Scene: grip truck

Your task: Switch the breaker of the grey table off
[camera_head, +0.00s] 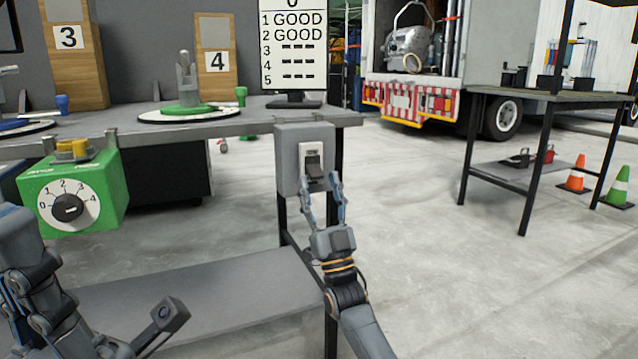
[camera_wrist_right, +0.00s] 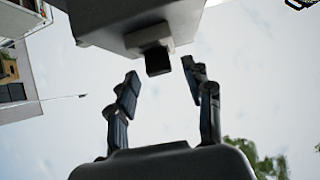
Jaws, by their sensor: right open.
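The breaker is a grey box (camera_head: 289,165) at the right end of the grey table (camera_head: 225,124). Its front has a white plate with a dark switch (camera_head: 313,164); whether it is up or down I cannot tell. In the right wrist view, the box (camera_wrist_right: 140,18) is at the top and the dark switch (camera_wrist_right: 157,61) sticks out from it. My right gripper (camera_head: 320,184) is open just below and in front of the switch. In the right wrist view, its fingertips (camera_wrist_right: 161,75) are on either side of the switch, apart from it. My left gripper's fingers are not visible.
A green box with a numbered dial (camera_head: 84,192) hangs at the table's left front. A grey lower shelf (camera_head: 215,293) lies below. A second table (camera_head: 545,98), traffic cones (camera_head: 578,175) and a truck (camera_head: 425,90) stand to the right. The floor between is clear.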

